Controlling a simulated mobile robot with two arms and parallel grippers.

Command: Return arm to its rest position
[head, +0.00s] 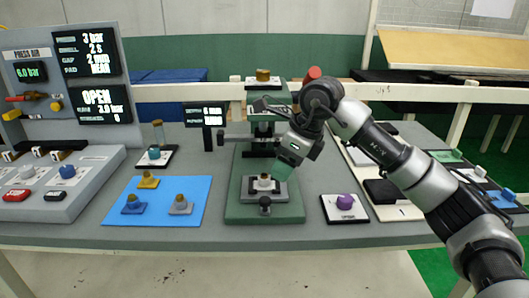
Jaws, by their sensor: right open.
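My right arm comes in from the right edge and bends over the bench. My right gripper (285,166) is open and points down and left beside the green press (240,212), at its right side, above and to the right of the small fixture. It seems to hold nothing. The fixture (264,184) sits on the press base with a small light part on top; the gripper hides part of the press column. My left arm is not in view.
A blue mat (160,212) with one yellow and two blue or grey clips lies left of the press. A purple knob on a card (346,204) stands to the right. A grey control panel (60,185) fills the left. Black trays and small parts lie under my forearm.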

